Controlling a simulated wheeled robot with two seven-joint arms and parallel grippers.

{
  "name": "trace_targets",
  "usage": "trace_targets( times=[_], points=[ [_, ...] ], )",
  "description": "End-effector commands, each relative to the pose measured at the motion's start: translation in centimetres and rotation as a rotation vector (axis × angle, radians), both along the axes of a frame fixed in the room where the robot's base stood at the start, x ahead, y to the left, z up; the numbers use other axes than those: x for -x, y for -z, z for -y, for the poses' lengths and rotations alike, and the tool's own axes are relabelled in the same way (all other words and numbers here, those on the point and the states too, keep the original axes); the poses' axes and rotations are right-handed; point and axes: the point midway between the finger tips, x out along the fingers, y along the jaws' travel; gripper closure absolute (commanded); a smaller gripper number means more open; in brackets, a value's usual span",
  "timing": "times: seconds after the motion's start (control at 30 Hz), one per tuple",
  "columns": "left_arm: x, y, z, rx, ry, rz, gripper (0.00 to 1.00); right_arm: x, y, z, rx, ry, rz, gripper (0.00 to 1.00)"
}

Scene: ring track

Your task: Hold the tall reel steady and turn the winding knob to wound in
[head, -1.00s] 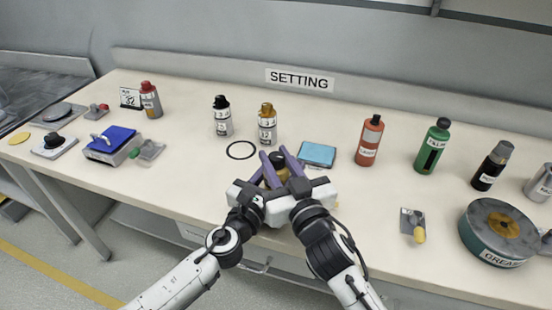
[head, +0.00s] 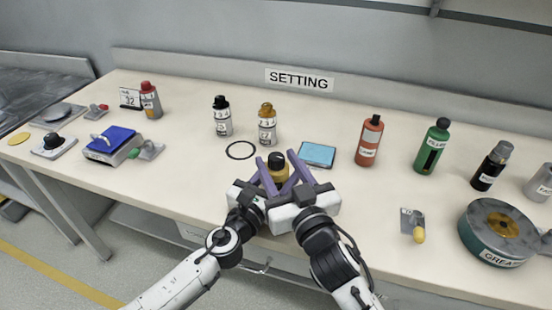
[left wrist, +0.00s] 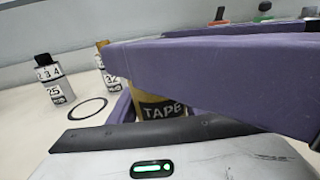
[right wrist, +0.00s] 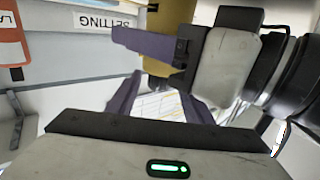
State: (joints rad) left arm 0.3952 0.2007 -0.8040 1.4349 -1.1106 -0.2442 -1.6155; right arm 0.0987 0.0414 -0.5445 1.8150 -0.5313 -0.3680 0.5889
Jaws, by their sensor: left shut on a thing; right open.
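The tall reel (head: 279,173) is yellow-gold with a black winding knob (head: 276,158) on top. It stands upright near the front edge of the bench. My left gripper (head: 268,177) is shut on its body; the left wrist view shows its "TAPE" label (left wrist: 160,108) partly behind a purple finger. My right gripper (head: 297,171) is open and empty, close on the right side of the reel and apart from the knob. In the right wrist view its fingers (right wrist: 160,100) are spread with nothing between them. The knob's marking cannot be read.
A black ring (head: 240,150), a blue pad (head: 317,154) and two numbered bottles (head: 222,118) (head: 267,126) stand behind the reel. A "SETTING" sign (head: 299,80) is on the back wall. Red (head: 369,142) and green (head: 432,147) bottles and a grease drum (head: 500,232) are at right.

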Motion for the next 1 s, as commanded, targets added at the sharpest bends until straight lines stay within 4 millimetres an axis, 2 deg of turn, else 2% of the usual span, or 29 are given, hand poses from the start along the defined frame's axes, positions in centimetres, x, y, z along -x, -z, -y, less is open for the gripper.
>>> trace_targets(
  times=[0.1,0.3,0.43,0.77,0.87,0.97,1.0],
  points=[
    [0.0,0.2,-0.1,-0.001,-0.002,-0.003,0.83,2.1,0.1,0.8,-0.002,0.0,-0.003,0.53],
    [0.0,0.1,-0.1,-0.001,-0.002,-0.002,0.83,4.7,0.0,1.7,-0.003,-0.001,-0.001,0.53],
    [0.0,0.1,-0.1,-0.001,-0.002,-0.002,0.83,5.4,-0.1,2.0,-0.001,-0.001,0.001,0.53],
    [-0.1,0.1,-0.1,-0.001,-0.003,-0.002,0.83,5.3,-0.3,1.9,0.005,-0.003,0.008,0.53],
    [-0.1,0.1,-0.1,-0.002,-0.003,-0.001,0.83,4.9,-1.7,1.3,0.046,-0.015,0.058,0.53],
    [-0.1,0.1,-0.1,-0.002,-0.003,-0.001,0.83,4.1,-4.6,-0.1,0.143,-0.04,0.167,0.53],
    [-0.1,0.1,-0.1,-0.002,-0.003,-0.001,0.83,3.7,-6.2,-0.8,0.198,-0.051,0.227,0.53]
  ],
)
